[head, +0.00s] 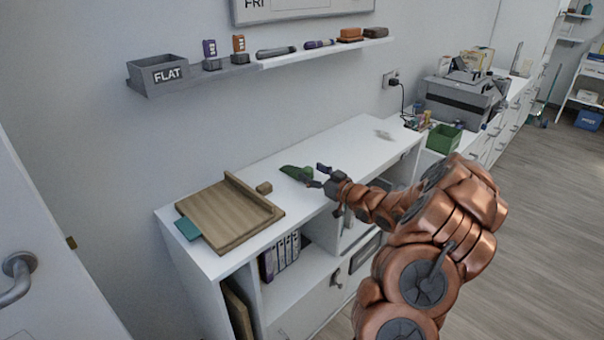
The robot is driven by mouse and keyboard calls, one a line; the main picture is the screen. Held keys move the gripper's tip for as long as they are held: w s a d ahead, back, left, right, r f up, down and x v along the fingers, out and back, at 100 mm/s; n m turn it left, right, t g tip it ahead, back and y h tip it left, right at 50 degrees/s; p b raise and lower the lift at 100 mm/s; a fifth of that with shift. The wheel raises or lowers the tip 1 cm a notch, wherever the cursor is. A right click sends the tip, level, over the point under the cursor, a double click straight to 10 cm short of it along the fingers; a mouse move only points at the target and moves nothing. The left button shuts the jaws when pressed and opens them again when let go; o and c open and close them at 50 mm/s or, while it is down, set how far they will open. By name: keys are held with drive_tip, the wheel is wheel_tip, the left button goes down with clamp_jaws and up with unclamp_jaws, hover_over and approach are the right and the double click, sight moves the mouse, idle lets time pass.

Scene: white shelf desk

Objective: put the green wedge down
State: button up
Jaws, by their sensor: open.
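The green wedge (297,173) is a small dark green piece on the white shelf desk (345,145), to the right of the wooden board. It appears to rest on the desk top. My gripper (317,175) is open just to the right of the wedge, its fingers pointing at it. The fingertips are close to the wedge's right end; I cannot tell whether they touch it.
A green box (443,138) stands at right. A wall shelf (290,57) hangs above. The desk's back middle is clear.

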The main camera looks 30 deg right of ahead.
drive_tip(key=shift+w+a, duration=0.1)
drive_tip(key=shift+w, duration=0.2)
drive_tip(key=shift+c, duration=0.2)
clamp_jaws()
idle(0.3)
